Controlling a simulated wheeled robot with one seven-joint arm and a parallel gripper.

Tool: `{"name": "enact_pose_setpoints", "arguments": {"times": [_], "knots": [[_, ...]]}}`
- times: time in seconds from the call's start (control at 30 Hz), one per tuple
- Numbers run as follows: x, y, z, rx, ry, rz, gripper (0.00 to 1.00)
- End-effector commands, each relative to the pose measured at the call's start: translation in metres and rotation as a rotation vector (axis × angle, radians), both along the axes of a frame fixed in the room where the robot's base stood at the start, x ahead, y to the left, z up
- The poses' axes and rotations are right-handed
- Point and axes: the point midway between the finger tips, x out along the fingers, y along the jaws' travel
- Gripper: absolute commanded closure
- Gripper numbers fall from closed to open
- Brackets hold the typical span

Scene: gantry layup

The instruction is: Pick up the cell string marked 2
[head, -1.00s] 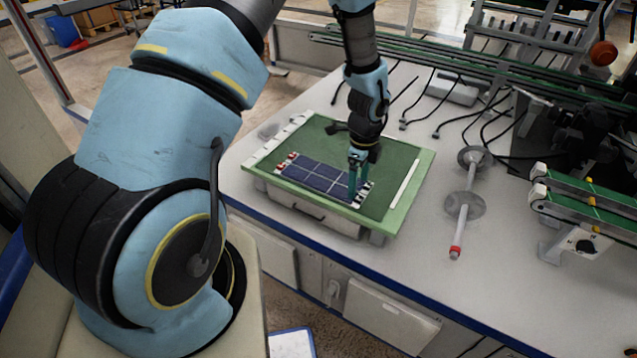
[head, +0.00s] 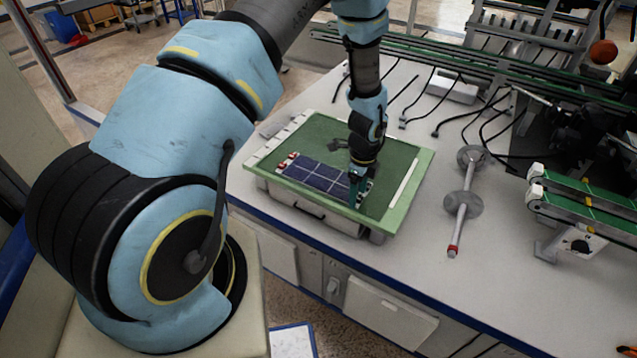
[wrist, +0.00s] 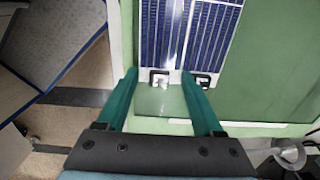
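Blue cell strings (head: 318,177) lie side by side on the green layup board (head: 408,160). In the wrist view, the left string (wrist: 162,28) and the string to its right (wrist: 213,32) are parted by a pale gap. Both have dark-framed white tabs at their near ends; I cannot read a number 2 on either. My gripper (head: 356,192) is low at the right end of the strings. In the wrist view, my gripper (wrist: 159,74) has its teal fingers apart on either side of the left string's tab end. Whether they touch it cannot be told.
A white strip (head: 404,184) lies on the board's right side. Cables and green conveyor rails (head: 590,205) are beyond. The table's front edge is close to the board.

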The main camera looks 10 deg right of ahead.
Motion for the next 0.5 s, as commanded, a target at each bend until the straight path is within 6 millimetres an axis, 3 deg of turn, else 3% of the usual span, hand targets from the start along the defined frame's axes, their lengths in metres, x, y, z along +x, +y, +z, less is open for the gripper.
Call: {"name": "enact_pose_setpoints", "arguments": {"times": [0.07, 0.4, 0.5], "knots": [[-0.0017, 0.0018, -0.0019, 0.004, 0.004, 0.0, 0.59], [-0.002, 0.0021, -0.0024, 0.005, 0.005, 0.0, 0.98], [-0.002, 0.0021, -0.0025, 0.005, 0.005, 0.0, 1.0]]}}
